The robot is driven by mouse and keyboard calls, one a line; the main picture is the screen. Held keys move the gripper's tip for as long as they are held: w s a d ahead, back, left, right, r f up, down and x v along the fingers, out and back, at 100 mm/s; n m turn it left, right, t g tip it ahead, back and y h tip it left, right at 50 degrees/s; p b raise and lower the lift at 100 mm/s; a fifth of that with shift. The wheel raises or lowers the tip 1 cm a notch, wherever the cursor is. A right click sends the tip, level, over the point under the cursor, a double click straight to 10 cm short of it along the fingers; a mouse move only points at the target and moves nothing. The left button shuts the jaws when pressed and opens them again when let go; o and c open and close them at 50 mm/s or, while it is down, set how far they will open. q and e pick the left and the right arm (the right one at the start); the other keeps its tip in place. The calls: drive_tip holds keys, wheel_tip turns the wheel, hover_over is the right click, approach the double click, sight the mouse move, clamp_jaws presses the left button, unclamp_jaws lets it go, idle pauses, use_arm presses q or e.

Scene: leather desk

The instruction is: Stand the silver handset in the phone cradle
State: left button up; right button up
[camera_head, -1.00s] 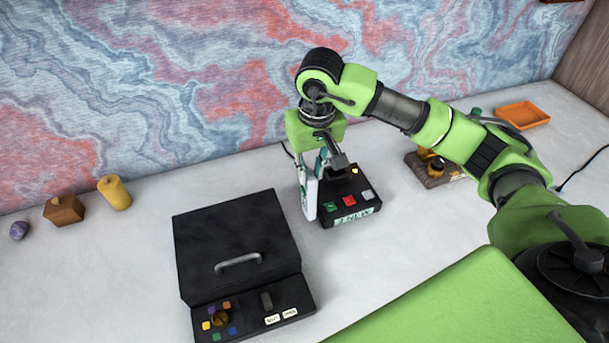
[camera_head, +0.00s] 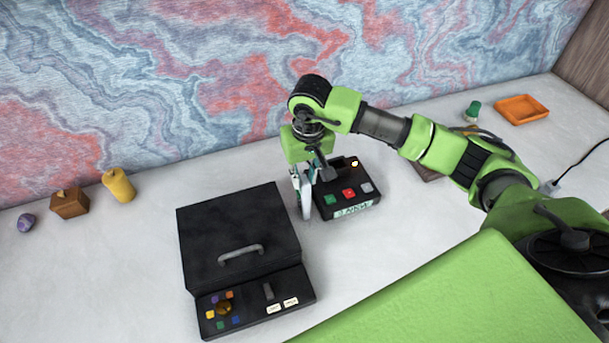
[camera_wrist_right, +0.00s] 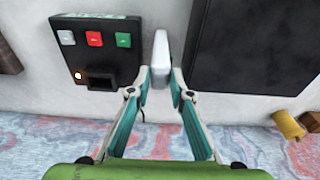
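The silver handset (camera_head: 307,197) is a pale slim bar, upright beside the left side of the phone cradle. My right gripper (camera_head: 307,172) points down and is shut on it. In the right wrist view the handset (camera_wrist_right: 161,58) sits between the fingertips (camera_wrist_right: 160,80). The phone cradle (camera_head: 345,187) is a black box with green, red and grey buttons, a lit yellow lamp and a label. Its dark slot (camera_wrist_right: 102,83) shows empty in the wrist view. Whether the handset's lower end touches the desk is unclear. My left gripper is out of view.
A black lidded box (camera_head: 240,238) with a handle stands left of the cradle. A yellow candle-like thing (camera_head: 119,186), a brown block (camera_head: 70,204) and a purple stone (camera_head: 26,222) sit farther left. An orange tray (camera_head: 522,109) and green-topped item (camera_head: 473,111) are at right.

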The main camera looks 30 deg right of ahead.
drive_tip(key=shift+o, duration=0.9)
drive_tip(key=shift+r, duration=0.1)
